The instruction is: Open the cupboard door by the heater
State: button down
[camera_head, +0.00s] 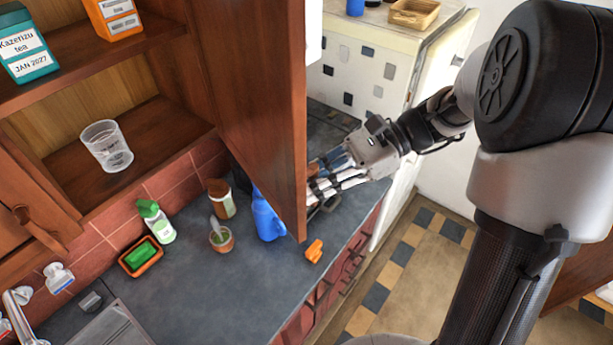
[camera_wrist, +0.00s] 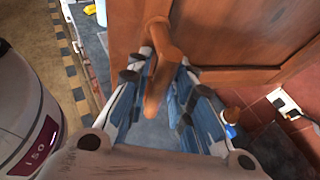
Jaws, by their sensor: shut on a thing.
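The cupboard door (camera_head: 265,95) is brown wood and stands swung out from the open cupboard (camera_head: 75,165), nearly edge-on in the head view. In the wrist view, the panelled door face (camera_wrist: 235,30) fills the upper right. A wooden handle (camera_wrist: 158,38) sticks out from it. My gripper (camera_head: 318,180) is at the door's lower free edge, on its outer side. In the wrist view, my gripper (camera_wrist: 160,80) has its blue-grey fingers on both sides of the handle, shut on it. The handle is hidden in the head view.
A clear cup (camera_head: 106,146) stands on the cupboard's lower shelf, with tea boxes above. On the dark counter (camera_head: 190,285) below the door are a blue bottle (camera_head: 267,217), a brown jar (camera_head: 222,199), a small pot and an orange item (camera_head: 314,251). Open floor (camera_head: 385,285) lies right of the counter.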

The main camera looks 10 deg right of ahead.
jog(key=shift+w+d+p, duration=0.45)
jog(key=shift+w+d, duration=0.35)
jog(key=shift+d, duration=0.25)
jog(key=c, duration=1.7)
grip_release()
jog(key=shift+d, duration=0.1)
jog(key=shift+o, duration=0.2)
jog(key=v, duration=1.2)
